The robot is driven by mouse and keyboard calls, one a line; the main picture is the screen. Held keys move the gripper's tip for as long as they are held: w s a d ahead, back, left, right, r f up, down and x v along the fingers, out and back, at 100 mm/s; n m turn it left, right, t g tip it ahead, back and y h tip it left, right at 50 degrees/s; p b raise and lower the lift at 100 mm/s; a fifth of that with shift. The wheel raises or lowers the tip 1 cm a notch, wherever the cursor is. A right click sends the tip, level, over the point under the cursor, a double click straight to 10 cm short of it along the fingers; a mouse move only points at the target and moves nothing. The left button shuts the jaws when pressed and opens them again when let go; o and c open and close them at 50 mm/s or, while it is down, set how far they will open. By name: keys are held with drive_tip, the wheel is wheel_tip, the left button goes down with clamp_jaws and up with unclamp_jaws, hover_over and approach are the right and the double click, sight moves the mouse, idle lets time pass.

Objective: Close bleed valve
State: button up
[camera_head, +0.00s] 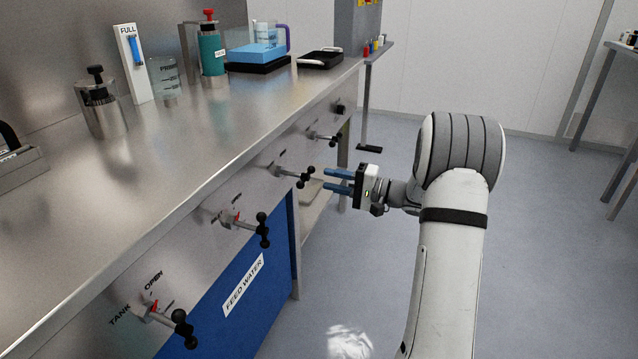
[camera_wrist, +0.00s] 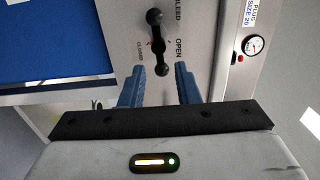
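The bleed valve has a black bar handle (camera_wrist: 158,42) with a ball at each end, mounted on a light panel in the wrist view. "BLEED", "CLOSED" and "OPEN" are printed around it, with CLOSED to the left and OPEN to the right. In the head view, my gripper (camera_head: 338,181) points left at a black valve handle (camera_head: 303,177) on the bench front, apparently this valve.
A blue feed water panel (camera_head: 245,300) lies below.

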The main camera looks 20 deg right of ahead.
sight(306, 175)
drive_tip(key=w+a+b, duration=0.1)
drive_tip(key=a, duration=0.1)
drive_tip(key=w+a+h+b, duration=0.1)
drive_tip(key=a, duration=0.1)
drive_tip(key=w+a+g+h+b, duration=0.1)
drive_tip(key=a, duration=0.1)
drive_tip(key=shift+w+a, duration=0.1)
drive_tip(key=shift+a, duration=0.25)
clamp_jaws()
idle(0.3)
